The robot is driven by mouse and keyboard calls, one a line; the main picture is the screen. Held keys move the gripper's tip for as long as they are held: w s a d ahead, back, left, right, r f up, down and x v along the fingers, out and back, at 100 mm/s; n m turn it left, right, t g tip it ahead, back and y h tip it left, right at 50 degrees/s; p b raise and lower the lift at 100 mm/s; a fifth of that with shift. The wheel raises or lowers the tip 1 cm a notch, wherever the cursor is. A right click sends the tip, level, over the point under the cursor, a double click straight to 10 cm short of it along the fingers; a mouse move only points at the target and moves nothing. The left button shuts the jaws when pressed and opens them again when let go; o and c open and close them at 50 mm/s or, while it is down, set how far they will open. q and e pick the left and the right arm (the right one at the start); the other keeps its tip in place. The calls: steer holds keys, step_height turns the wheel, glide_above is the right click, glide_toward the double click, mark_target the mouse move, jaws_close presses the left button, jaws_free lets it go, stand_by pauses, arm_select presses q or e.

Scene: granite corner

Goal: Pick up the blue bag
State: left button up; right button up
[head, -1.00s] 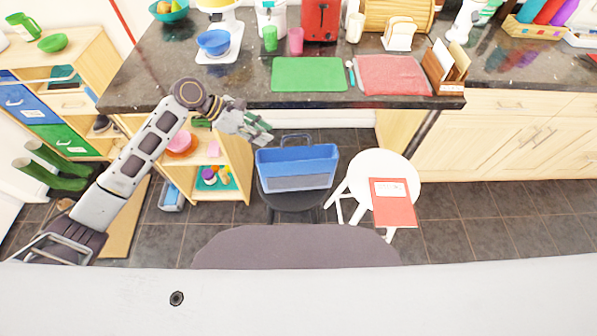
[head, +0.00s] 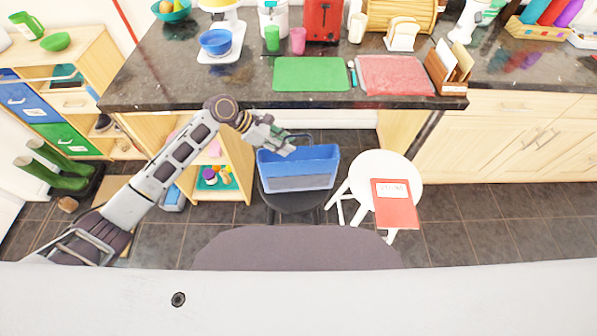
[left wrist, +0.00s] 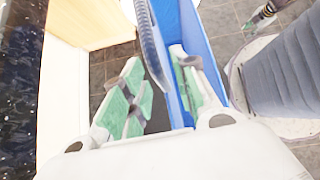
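The blue bag (head: 298,168) is an open-topped box-like bag with a grey front panel and a dark handle, upright on a dark seat (head: 290,200). My left gripper (head: 281,147) is at the bag's upper left, by the handle. In the left wrist view my left gripper (left wrist: 163,95) is open, its green-padded fingers apart. The dark curved handle (left wrist: 150,45) passes between them, and one finger overlaps the blue bag (left wrist: 205,45). I cannot tell if the fingers touch it. A small green-tipped part at that view's top right may be my right gripper (left wrist: 262,15); its state is unclear.
A white round stool (head: 350,173) with a red book (head: 395,203) stands right of the bag. The granite counter (head: 210,90) overhangs behind it. A low wooden shelf (head: 238,165) is on the left. Tiled floor lies open at right.

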mark_target(298, 165)
arm_select(q)
steer(key=shift+d+f, duration=0.1)
steer(key=shift+f, duration=0.05)
steer(key=x, duration=0.5)
steer(key=shift+a+f, duration=0.2)
stand_by(0.3)
steer(key=shift+c, duration=0.4)
jaws_close()
